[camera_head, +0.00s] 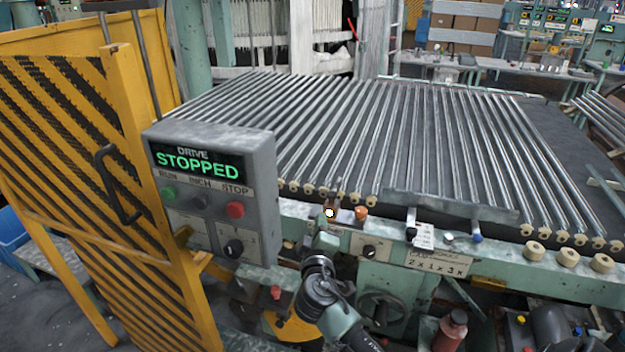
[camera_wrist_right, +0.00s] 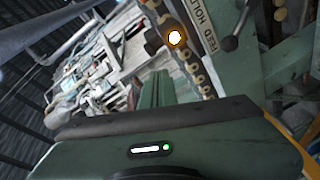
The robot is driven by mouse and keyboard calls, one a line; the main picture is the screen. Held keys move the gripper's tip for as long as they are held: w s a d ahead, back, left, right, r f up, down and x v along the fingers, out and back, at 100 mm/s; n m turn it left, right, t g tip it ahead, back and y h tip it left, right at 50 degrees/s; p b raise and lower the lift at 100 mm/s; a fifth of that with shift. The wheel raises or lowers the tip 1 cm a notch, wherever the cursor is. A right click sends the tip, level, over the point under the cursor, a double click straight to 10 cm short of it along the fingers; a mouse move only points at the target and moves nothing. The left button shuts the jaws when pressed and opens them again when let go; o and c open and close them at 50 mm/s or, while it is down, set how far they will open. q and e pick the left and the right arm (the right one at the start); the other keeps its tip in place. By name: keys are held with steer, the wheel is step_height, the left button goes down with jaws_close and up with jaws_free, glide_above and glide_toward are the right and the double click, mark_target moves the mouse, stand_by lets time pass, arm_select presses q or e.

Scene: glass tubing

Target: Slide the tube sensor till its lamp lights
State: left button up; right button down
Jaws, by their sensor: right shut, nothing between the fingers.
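The tube sensor (camera_head: 343,215) is a small brownish block on the front rail of the tube bed. A round lamp (camera_head: 329,212) on it glows white with an orange rim. The lit lamp (camera_wrist_right: 174,38) also shows in the right wrist view, beyond the fingertips. My right gripper (camera_head: 326,240) is just below the sensor, its fingers together and empty. The green fingers (camera_wrist_right: 155,90) point toward the sensor in the wrist view; I cannot tell whether they touch it. My left gripper is not in view.
A grey control box (camera_head: 215,190) reading "DRIVE STOPPED" stands left of my right arm, beside a yellow striped guard (camera_head: 70,130). An orange knob (camera_head: 361,212) is right of the sensor. Glass tubes (camera_head: 400,130) cover the bed behind. A handwheel (camera_head: 383,308) sits below right.

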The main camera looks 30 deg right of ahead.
mark_target(335, 196)
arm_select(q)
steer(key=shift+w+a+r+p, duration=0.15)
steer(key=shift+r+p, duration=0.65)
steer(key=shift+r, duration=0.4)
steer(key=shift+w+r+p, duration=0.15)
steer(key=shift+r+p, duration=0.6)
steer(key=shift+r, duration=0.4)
arm_select(e)
steer(key=w+d+n, duration=0.2)
steer(key=w+d, duration=0.3)
steer(key=w, duration=0.2)
steer(key=shift+n, duration=0.4)
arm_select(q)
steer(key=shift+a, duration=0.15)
